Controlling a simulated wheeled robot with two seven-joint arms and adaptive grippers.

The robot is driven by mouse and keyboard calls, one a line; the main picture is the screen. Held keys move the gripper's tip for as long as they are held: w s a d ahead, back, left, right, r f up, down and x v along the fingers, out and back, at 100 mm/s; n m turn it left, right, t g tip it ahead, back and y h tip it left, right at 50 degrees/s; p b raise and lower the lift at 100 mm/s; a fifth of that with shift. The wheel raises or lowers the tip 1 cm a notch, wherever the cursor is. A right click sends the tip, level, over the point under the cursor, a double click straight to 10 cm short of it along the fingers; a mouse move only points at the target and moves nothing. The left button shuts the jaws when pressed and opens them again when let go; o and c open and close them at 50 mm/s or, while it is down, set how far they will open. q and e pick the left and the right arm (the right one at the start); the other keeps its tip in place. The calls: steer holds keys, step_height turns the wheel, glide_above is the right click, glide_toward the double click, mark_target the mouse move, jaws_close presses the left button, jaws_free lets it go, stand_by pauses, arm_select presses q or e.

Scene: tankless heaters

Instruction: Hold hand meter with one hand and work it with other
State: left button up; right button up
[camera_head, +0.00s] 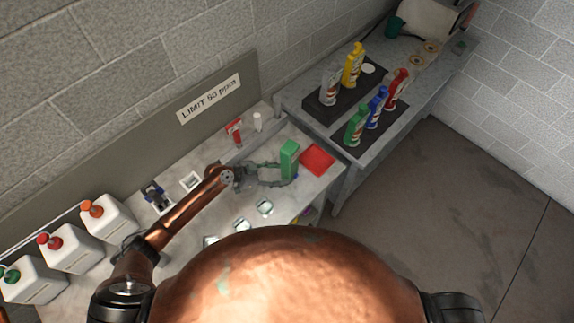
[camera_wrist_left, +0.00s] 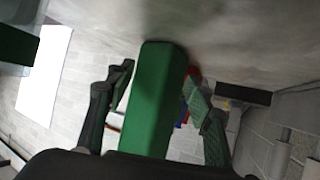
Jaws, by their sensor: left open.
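A green upright block-like device (camera_head: 289,160), which looks like the hand meter, stands on the grey bench. My left gripper (camera_head: 280,173) is open, with its fingers reaching around it from the left. In the left wrist view the green device (camera_wrist_left: 154,100) lies between the two open fingers (camera_wrist_left: 158,95), with a gap on the left finger's side. Its face and any buttons are hidden from me. My right gripper is not in view.
A red square pad (camera_head: 317,159) lies right of the device. A red bottle (camera_head: 234,132) and a white cylinder (camera_head: 257,122) stand behind. White jugs (camera_head: 67,249) stand at left. Coloured bottles stand on dark mats on the rear bench (camera_head: 324,118). Several small clear-topped items lie in front.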

arm_select(q)
steer(key=shift+b+x, duration=0.55)
steer(key=shift+x, duration=0.65)
steer(key=shift+c, duration=0.5)
steer(key=c, duration=0.7)
steer(key=o, duration=1.1)
steer(key=v, duration=1.2)
steer(key=shift+a+f, duration=0.1)
steer(key=shift+a, duration=0.05)
